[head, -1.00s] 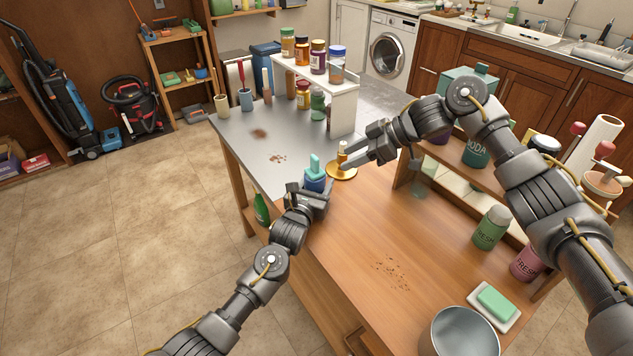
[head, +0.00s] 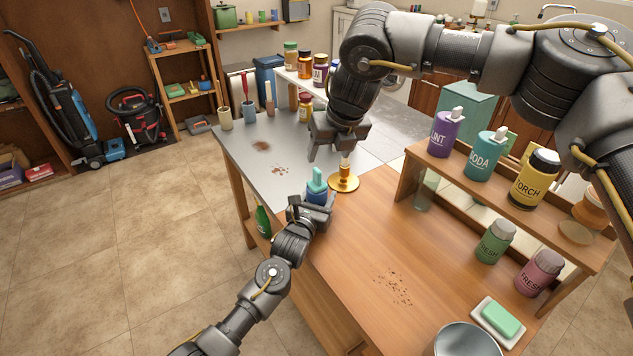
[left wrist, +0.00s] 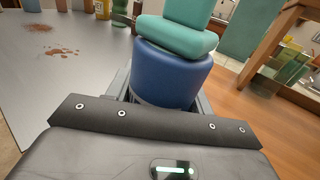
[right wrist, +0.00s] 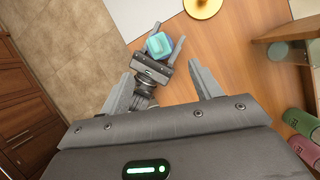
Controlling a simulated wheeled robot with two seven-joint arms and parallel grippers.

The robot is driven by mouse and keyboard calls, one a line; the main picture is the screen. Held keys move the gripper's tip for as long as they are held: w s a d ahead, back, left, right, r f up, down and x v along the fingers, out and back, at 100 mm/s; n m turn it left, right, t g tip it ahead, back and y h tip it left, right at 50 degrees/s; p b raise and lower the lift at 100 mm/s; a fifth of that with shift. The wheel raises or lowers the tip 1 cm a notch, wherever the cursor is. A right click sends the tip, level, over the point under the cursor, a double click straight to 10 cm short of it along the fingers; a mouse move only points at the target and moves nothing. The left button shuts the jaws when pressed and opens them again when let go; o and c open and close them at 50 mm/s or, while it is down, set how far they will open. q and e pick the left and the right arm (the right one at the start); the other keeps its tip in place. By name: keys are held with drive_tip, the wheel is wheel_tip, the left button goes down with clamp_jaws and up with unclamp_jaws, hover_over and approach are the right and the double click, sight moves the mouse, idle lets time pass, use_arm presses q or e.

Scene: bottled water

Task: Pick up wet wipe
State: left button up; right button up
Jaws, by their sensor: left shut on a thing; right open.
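A blue canister with a teal top (head: 317,186), likely the wet wipe, stands upright near the table's left edge. My left gripper (head: 312,203) is shut around its blue body. The left wrist view shows the blue body (left wrist: 172,75) between the fingers, with the teal lid above. My right gripper (head: 330,150) is open and empty above the table, just beyond the canister. In the right wrist view the open jaws (right wrist: 162,90) point toward my left gripper and the canister's teal top (right wrist: 158,44). The fingers do not touch it.
A brass candlestick (head: 343,181) stands close right of the canister. A wooden shelf (head: 480,185) with several bottles is at right. A white shelf (head: 308,80) with jars stands behind.

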sight(319, 172)
drive_tip(key=shift+w+a+f+n, duration=0.3)
drive_tip(key=shift+w+f+n, duration=0.15)
drive_tip(key=shift+f, duration=0.7)
drive_tip(key=shift+w+a+f+n, duration=0.35)
drive_tip(key=shift+f+n, duration=0.05)
drive_tip(key=shift+f, duration=0.8)
drive_tip(key=shift+w+a+f+n, duration=0.3)
drive_tip(key=shift+w+f+n, duration=0.15)
drive_tip(key=shift+f, duration=0.7)
drive_tip(key=x, duration=0.4)
drive_tip(key=shift+w+a+f, duration=0.1)
drive_tip(key=shift+w+a, duration=0.05)
drive_tip(key=shift+w, duration=0.05)
drive_tip(key=c, duration=1)
